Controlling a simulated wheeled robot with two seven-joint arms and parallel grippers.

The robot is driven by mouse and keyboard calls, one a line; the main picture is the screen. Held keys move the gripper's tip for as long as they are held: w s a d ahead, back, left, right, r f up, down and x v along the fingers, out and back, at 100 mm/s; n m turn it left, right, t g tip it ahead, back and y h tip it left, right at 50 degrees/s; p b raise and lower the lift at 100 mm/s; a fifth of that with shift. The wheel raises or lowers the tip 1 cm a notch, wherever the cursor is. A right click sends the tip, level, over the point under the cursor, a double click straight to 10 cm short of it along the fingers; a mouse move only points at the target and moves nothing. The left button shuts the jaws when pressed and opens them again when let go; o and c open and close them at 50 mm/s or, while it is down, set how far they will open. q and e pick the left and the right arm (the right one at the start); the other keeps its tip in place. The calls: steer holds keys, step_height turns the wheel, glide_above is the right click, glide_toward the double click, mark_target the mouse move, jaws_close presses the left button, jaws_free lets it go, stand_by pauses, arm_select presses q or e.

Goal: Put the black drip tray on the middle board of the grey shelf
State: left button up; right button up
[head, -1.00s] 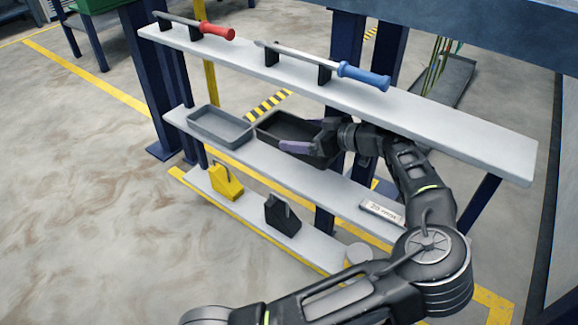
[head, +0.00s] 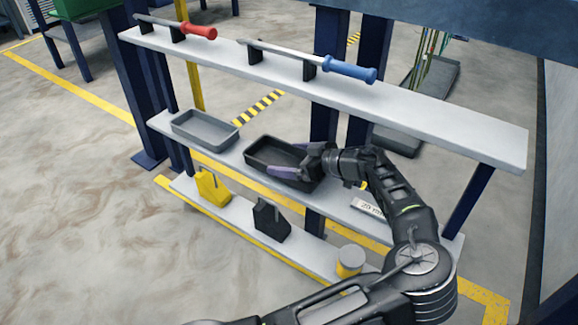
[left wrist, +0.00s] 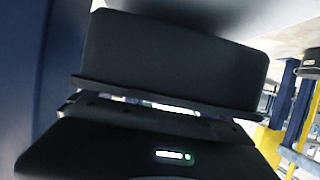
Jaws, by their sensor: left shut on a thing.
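The black drip tray (head: 262,150) is at the middle board (head: 335,208) of the grey shelf, to the right of a grey tray. My left gripper (head: 298,164) is shut on the tray's right side, with its purplish fingers at the rim. The tray looks roughly level and over the board. I cannot tell whether its underside touches the board. In the left wrist view the tray (left wrist: 170,60) fills the upper middle, close ahead of the gripper body. My right gripper is not in view.
A grey tray (head: 205,130) sits on the middle board's left part. The top board (head: 430,120) carries a red-handled tool (head: 198,30) and a blue-handled tool (head: 350,70).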

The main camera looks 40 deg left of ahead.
arm_select(q)
steer(key=shift+f, duration=0.8)
steer(key=shift+f, duration=0.2)
steer(key=o, duration=1.3)
steer(key=shift+o, duration=0.2)
